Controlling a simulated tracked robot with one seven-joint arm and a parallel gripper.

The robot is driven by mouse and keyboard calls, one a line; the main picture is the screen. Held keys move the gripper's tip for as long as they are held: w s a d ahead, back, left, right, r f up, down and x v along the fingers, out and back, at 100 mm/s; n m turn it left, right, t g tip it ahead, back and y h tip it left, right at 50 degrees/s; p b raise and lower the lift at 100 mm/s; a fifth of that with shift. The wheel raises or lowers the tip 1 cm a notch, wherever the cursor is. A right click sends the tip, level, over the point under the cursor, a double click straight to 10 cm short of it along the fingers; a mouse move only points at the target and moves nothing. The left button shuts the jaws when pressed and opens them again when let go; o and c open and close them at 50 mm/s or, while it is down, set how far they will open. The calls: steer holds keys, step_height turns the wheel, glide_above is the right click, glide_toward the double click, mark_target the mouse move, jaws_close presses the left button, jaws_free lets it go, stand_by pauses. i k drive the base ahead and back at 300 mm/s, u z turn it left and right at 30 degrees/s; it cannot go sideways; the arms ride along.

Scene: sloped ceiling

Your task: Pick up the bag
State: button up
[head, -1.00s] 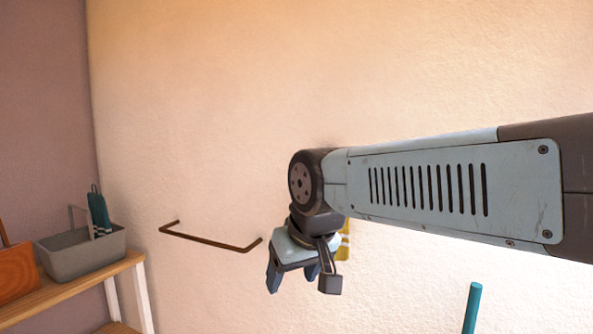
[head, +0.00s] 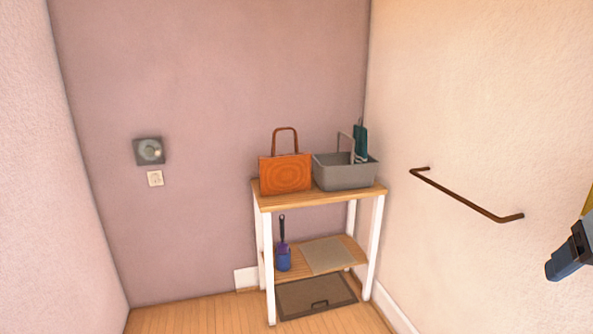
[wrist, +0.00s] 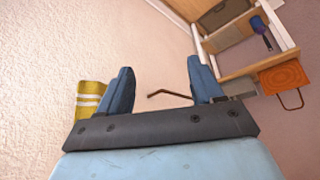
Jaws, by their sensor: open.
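An orange bag (head: 286,174) with a brown loop handle stands upright on the left part of a wooden table's top. It also shows in the wrist view (wrist: 284,77), at the right edge beyond my gripper. My gripper (wrist: 161,75) is open with nothing between its two blue fingers. In the head view only part of my gripper (head: 570,256) shows at the right edge, well away from the bag.
The table (head: 265,204) stands in the corner. A grey basin (head: 345,176) with a teal item sits beside the bag. A brown rail (head: 462,196) is fixed to the right wall. A yellow striped thing (wrist: 88,100) is near my gripper. The floor (head: 190,315) left of the table is clear.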

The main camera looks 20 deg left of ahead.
mark_target(284, 173)
steer(key=u, duration=0.4)
steer(key=k, duration=1.15)
steer(key=u, duration=1.15)
steer(key=i, duration=1.1)
steer(key=u, duration=0.3)
steer(key=i, duration=1.1)
steer(key=z, duration=0.9)
steer(key=i, duration=1.05)
steer(key=z, duration=0.75)
steer(key=k, duration=0.55)
